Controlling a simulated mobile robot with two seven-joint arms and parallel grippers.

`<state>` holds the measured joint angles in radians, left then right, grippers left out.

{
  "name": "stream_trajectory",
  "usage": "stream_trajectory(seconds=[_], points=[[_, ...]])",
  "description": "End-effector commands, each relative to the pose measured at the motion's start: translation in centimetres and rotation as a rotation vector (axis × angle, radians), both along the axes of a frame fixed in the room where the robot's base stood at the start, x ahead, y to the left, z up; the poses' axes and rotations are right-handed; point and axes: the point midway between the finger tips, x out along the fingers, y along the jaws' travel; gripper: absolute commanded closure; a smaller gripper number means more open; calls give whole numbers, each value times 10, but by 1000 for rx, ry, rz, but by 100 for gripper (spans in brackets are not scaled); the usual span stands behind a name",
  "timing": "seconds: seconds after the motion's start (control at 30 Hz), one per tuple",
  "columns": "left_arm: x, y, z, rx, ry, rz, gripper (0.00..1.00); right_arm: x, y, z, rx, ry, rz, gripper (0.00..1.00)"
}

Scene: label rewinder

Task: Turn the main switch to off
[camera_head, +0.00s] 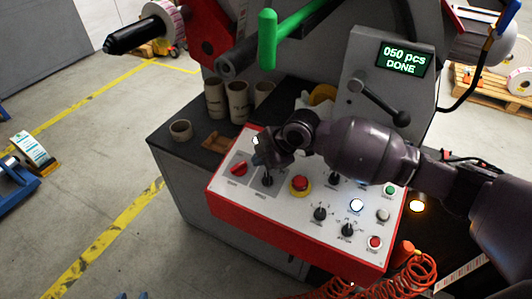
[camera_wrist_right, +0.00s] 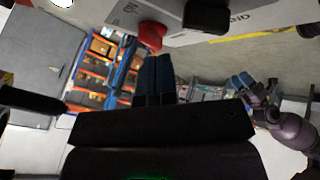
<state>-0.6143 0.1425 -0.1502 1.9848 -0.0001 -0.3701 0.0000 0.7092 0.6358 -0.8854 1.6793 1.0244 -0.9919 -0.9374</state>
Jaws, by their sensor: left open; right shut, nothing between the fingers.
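The red rotary switch (camera_head: 239,169), which looks like the main switch, sits at the left end of the white control panel (camera_head: 225,199). Its handle looks tilted; its label is too small to read. In the right wrist view a red knob (camera_wrist_right: 152,36) stands just beyond my fingertips. My right gripper (camera_head: 259,160) is shut and empty, above the panel, right of the red switch and near a black knob (camera_head: 267,181). It also shows in the right wrist view (camera_wrist_right: 159,62). My left gripper (camera_wrist_right: 238,81) is open, away from the panel; its tips barely show in the head view (camera_head: 132,296).
A red emergency stop (camera_head: 300,185) on a yellow base, black selectors (camera_head: 320,213) and lit buttons fill the panel to the right. Cardboard cores (camera_head: 238,101) stand behind it. A green-handled lever (camera_head: 268,40) hangs above.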

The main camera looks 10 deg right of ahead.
Motion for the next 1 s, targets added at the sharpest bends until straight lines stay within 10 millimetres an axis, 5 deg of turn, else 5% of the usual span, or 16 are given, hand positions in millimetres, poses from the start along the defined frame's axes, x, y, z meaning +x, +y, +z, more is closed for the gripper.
stream_trajectory(seconds=[0.4, 1.0], points=[[8, -1, 2, 1, -17, -5, 57, 13, 25, -39, 0, 0, 0, 100], [9, -2, -2, 0, -18, -6, 57, 15, 26, -42, -7, 2, 20, 100]])
